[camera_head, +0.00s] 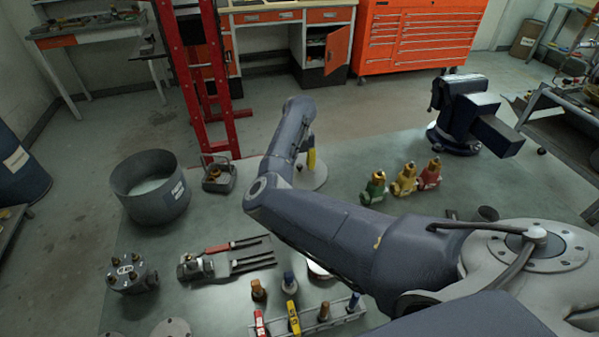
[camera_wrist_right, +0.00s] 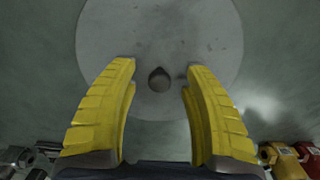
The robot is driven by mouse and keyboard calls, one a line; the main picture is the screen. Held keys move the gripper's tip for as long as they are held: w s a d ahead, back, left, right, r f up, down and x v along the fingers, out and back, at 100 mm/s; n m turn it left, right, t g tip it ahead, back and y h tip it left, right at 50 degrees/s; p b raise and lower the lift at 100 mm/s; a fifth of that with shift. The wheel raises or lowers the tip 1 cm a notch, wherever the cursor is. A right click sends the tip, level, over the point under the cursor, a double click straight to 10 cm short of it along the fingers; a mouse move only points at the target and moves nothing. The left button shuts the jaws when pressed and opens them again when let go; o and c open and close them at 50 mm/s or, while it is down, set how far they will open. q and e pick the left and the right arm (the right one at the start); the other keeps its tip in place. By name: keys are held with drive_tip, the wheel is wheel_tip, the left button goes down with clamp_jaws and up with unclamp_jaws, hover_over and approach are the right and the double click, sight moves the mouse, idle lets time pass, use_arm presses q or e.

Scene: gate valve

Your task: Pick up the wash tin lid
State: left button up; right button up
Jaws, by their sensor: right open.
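The wash tin lid (camera_head: 317,180) is a flat grey disc lying on the mat, partly hidden by my right arm in the head view. In the right wrist view the lid (camera_wrist_right: 160,30) fills the upper middle, with a small dark knob (camera_wrist_right: 160,80) at its centre. My right gripper (camera_head: 311,160) points down over the lid. Its yellow fingers (camera_wrist_right: 160,68) are open, one on each side of the knob, with a gap on both sides. I cannot tell how far the fingertips are above the lid. My left gripper does not show.
An open dark round tin (camera_head: 133,204) with a label stands to the left. Green, yellow and red valves (camera_head: 404,181) stand right of the lid. A dark vise (camera_head: 465,115) is further right. A red frame (camera_head: 195,75) stands behind. Tools and parts crowd the front.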

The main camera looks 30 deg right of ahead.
drive_tip(key=shift+f, duration=0.4)
drive_tip(key=shift+c, duration=0.2)
clamp_jaws()
